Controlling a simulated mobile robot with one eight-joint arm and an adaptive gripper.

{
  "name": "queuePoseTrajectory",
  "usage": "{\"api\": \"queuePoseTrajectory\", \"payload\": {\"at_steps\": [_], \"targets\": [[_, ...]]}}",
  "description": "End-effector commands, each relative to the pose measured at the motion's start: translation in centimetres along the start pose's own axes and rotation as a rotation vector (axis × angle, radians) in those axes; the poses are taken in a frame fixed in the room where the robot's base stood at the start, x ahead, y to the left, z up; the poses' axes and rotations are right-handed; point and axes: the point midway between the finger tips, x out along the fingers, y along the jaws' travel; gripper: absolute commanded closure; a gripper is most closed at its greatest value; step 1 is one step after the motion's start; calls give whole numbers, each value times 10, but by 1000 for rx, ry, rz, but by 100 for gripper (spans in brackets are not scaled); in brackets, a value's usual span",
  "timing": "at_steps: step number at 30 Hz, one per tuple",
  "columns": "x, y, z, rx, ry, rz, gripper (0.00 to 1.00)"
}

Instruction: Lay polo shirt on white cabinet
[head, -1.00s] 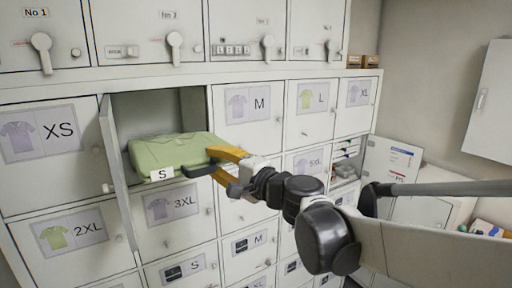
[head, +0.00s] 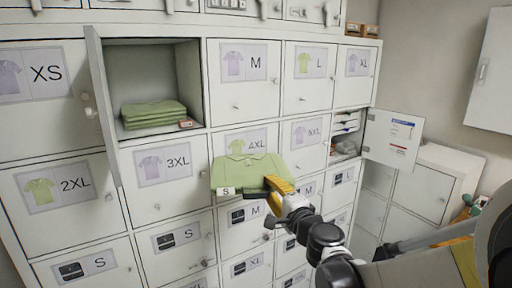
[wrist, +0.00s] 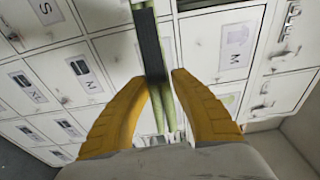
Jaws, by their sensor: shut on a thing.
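A folded green polo shirt (head: 238,174) with a white "S" tag is in front of the locker doors. My gripper (head: 274,190) has its yellow fingers shut on the shirt's right edge. In the wrist view my gripper (wrist: 160,82) pinches the shirt (wrist: 143,25), seen edge-on with a dark strip along it. A low white cabinet (head: 404,205) stands at the right, beyond the locker wall. Part of its top shows and my arm hides some of its lower right.
More folded green shirts (head: 153,113) lie stacked in the open locker at upper left, its door (head: 103,105) swung out. Another open locker door (head: 393,138) projects near the low cabinet. A wall box (head: 489,85) hangs above.

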Motion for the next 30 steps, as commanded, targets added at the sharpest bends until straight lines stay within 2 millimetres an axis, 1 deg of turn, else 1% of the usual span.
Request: {"api": "queuePoseTrajectory", "payload": {"at_steps": [1, 2, 3, 5, 6, 9, 12, 13, 15, 19, 22, 30], "targets": [[-4, 41, -15, 0, 40, 0, 100], [-7, 56, -24, 0, 64, 0, 100], [-11, 76, -35, 0, 96, 0, 100], [-18, 106, -52, -1, 144, 1, 100], [-23, 125, -62, -1, 174, 1, 100], [-37, 168, -86, -1, 248, 2, 100], [-50, 202, -106, -1, 309, 3, 100], [-54, 211, -111, -1, 325, 4, 100], [-61, 226, -119, -1, 354, 4, 100], [-69, 241, -129, -1, 388, 5, 100], [-72, 244, -133, -2, 399, 6, 100], [-72, 243, -132, -1, 399, 5, 100]]}}
